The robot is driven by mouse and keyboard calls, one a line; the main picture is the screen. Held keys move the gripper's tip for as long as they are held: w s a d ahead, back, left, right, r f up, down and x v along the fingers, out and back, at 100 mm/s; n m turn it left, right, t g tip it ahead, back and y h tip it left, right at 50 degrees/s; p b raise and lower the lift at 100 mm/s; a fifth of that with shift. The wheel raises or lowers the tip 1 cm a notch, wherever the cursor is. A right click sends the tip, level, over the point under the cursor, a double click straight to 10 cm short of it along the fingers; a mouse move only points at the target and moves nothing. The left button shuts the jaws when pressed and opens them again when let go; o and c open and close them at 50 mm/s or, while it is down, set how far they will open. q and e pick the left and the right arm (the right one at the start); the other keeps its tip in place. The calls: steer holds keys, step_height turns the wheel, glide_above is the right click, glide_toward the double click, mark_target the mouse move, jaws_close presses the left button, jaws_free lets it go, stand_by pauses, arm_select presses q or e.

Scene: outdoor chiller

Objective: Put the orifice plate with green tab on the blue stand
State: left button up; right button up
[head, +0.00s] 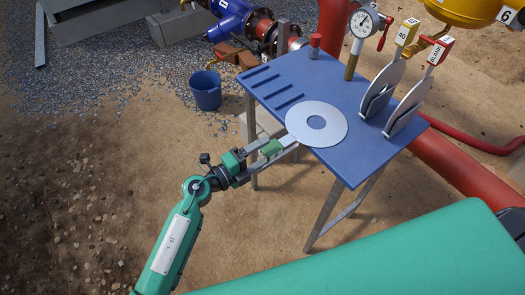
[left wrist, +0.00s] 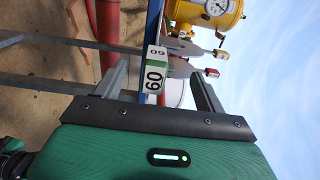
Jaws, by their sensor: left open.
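The orifice plate (head: 301,127) is a pale disc with a round hole. It lies flat at the near left edge of the blue stand's top (head: 345,165), its handle sticking out over the edge. Its green tab (head: 272,148) is at my left gripper (head: 283,147). In the left wrist view the tab (left wrist: 155,76), marked 60 in white and green, sits between the two spread fingers of my left gripper (left wrist: 162,68). The fingers are open, with a gap visible on each side of the tab. My right gripper is not in view.
Two upright discs, with a yellow tab (head: 407,32) and a red tab (head: 440,49), stand at the stand's right. A pressure gauge (head: 364,23) and a small red-topped object (head: 314,45) are at the back. A blue bucket (head: 206,90) stands left; red pipes (head: 460,170) run right.

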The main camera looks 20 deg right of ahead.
arm_select(q)
steer(key=p+v, duration=0.1)
steer(key=v, duration=0.5)
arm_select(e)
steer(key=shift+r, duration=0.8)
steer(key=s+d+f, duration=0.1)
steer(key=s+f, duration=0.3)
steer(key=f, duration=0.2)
arm_select(q)
steer(key=b+v, duration=0.1)
steer(key=v, duration=1.3)
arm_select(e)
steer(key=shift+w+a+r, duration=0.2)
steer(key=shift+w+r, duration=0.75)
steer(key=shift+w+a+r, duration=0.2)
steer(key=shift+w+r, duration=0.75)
arm_select(q)
steer(key=shift+w, duration=0.1)
